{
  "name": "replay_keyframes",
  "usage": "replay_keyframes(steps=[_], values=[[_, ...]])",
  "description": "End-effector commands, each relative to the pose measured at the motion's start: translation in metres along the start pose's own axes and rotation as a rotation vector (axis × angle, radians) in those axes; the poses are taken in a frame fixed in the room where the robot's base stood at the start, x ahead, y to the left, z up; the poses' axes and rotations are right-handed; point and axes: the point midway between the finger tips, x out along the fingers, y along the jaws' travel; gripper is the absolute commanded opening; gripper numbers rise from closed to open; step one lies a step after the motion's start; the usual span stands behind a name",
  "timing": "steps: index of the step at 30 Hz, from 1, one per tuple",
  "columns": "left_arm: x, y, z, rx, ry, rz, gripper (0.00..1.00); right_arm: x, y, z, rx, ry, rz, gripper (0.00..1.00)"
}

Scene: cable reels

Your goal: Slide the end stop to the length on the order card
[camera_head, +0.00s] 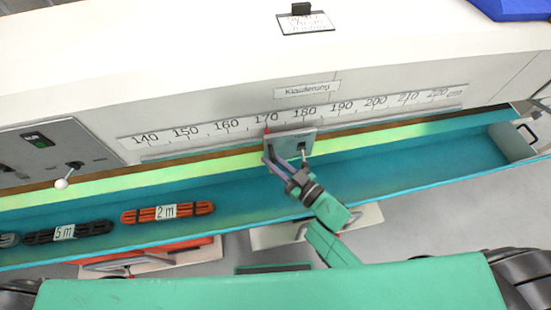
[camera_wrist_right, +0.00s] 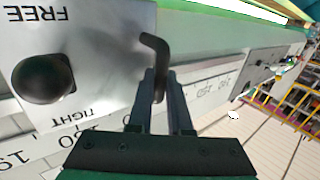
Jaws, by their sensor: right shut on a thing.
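The end stop (camera_head: 282,146) is a small grey plate on the rail under the printed scale (camera_head: 225,125). Its red pointer stands at about 170. My right gripper (camera_head: 270,154) is at the plate's left side. In the right wrist view my right gripper (camera_wrist_right: 160,90) is shut on a dark bent handle (camera_wrist_right: 155,45) of the end stop. Beside it a black knob (camera_wrist_right: 42,78) sits between the words FREE and TIGHT. The order card (camera_head: 306,22) lies under a black clip on the white top; its red writing is too small to read surely. My left gripper is not in view.
The blue trough (camera_head: 400,160) holds an orange cable bundle (camera_head: 167,212) marked 2 m and a black one (camera_head: 68,232) marked 5 m at left. A grey block with a handle (camera_head: 515,143) stands at its right end. A lever with a white ball (camera_head: 62,183) juts out at left.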

Motion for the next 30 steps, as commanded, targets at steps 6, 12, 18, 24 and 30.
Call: replay_keyframes(steps=[6,12,18,24,30], values=[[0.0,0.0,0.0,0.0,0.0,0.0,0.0,0.0,0.0,0.001,0.001,-0.001,-0.001,0.29],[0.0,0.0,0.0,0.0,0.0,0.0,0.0,0.0,0.0,0.0,0.001,0.0,0.0,0.29],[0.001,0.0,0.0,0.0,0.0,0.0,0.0,-0.005,0.0,0.001,0.001,-0.002,0.0,0.29],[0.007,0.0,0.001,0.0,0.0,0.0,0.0,-0.036,0.0,0.004,0.002,-0.004,-0.001,0.29],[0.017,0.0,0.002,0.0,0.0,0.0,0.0,-0.089,-0.001,0.005,0.003,-0.006,-0.001,0.29]])
